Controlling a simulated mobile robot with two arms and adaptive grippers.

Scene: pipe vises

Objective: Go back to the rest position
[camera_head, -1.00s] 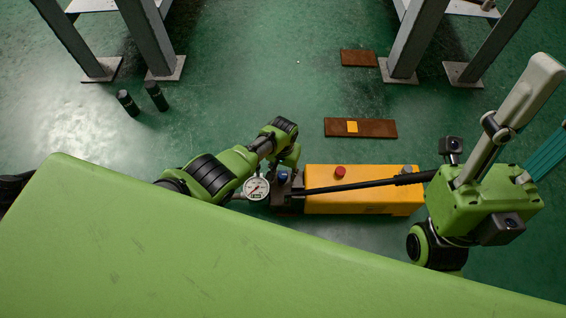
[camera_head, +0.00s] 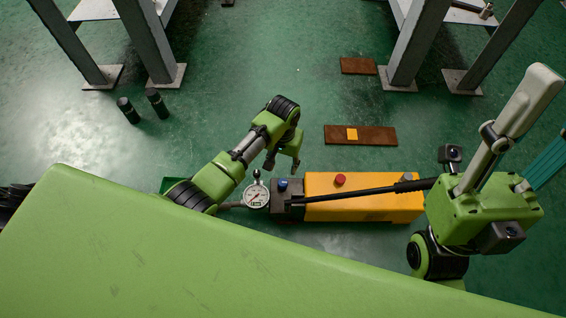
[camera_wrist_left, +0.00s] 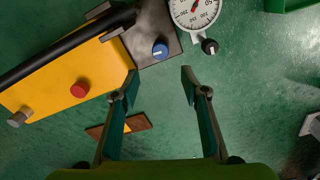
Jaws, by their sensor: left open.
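My left gripper (camera_head: 282,163) hangs above the floor just beyond the pump's left end in the head view. In the left wrist view its two fingers (camera_wrist_left: 160,82) are spread, with nothing between them. The yellow hand pump (camera_head: 360,209) lies below it, with a black lever (camera_head: 350,189), a red knob (camera_head: 340,180) and a blue knob (camera_head: 283,184). A round white gauge (camera_head: 256,196) stands at its left end. In the left wrist view the blue knob (camera_wrist_left: 160,49) lies just beyond the fingertips, apart from them. My right gripper's fingers do not show.
A brown plate with a yellow patch (camera_head: 375,135) and a smaller brown plate (camera_head: 358,66) lie on the green floor. Two dark cylinders (camera_head: 143,106) stand at left. Grey table legs (camera_head: 145,45) rise behind. The floor between is clear.

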